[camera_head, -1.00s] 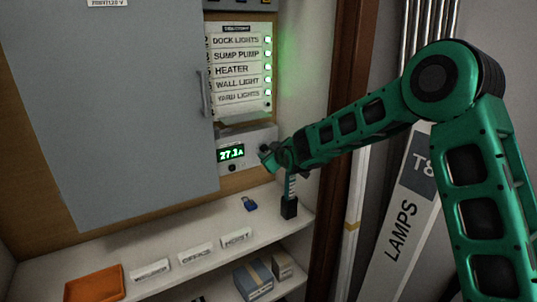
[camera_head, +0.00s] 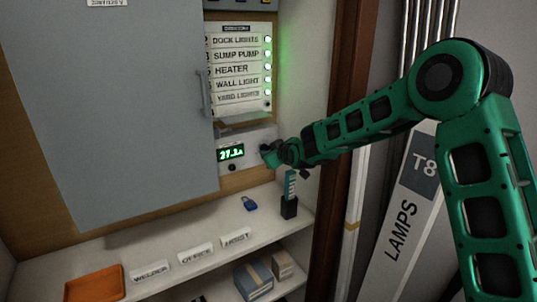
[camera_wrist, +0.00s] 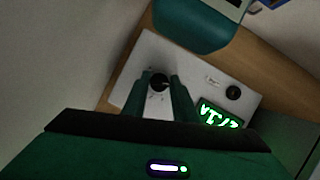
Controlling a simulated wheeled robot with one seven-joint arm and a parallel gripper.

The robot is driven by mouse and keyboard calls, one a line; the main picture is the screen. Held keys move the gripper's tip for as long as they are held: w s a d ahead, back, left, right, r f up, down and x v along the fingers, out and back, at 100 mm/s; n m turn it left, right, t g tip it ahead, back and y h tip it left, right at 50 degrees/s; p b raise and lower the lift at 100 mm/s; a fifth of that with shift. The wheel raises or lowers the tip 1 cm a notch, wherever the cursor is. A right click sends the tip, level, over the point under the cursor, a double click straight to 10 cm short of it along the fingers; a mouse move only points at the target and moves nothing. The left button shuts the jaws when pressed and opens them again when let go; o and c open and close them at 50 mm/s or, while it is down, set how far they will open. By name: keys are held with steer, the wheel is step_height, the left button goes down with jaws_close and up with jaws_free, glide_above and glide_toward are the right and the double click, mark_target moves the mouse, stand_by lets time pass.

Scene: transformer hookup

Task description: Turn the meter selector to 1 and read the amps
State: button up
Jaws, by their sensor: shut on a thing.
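The meter is a light panel (camera_wrist: 148,58) with a lit green display; in the head view the display (camera_head: 231,152) reads about 27.1 or 37.1 A, a little blurred. In the wrist view the display (camera_wrist: 218,115) is upside down. The round black selector knob (camera_wrist: 158,81) is between my fingertips, with small marks around it too fine to read. My gripper (camera_wrist: 165,86) is shut on the knob. In the head view my gripper (camera_head: 268,155) is at the right side of the meter and hides the knob.
Above the meter is a labelled switch panel (camera_head: 236,70) with green lamps. A grey cabinet door (camera_head: 120,110) stands to the left. The shelf below holds a blue padlock (camera_head: 249,203), a black holder (camera_head: 289,208), label plates and an orange tray (camera_head: 94,284).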

steer(key=shift+w+d+m+g+y, duration=0.15)
steer(key=shift+m+g+y, duration=0.55)
steer(key=shift+m, duration=0.7)
steer(key=o, duration=1)
steer(key=shift+o, duration=0.2)
steer(key=v, duration=0.7)
steer(key=shift+s+d, duration=0.15)
steer(key=shift+s, duration=0.1)
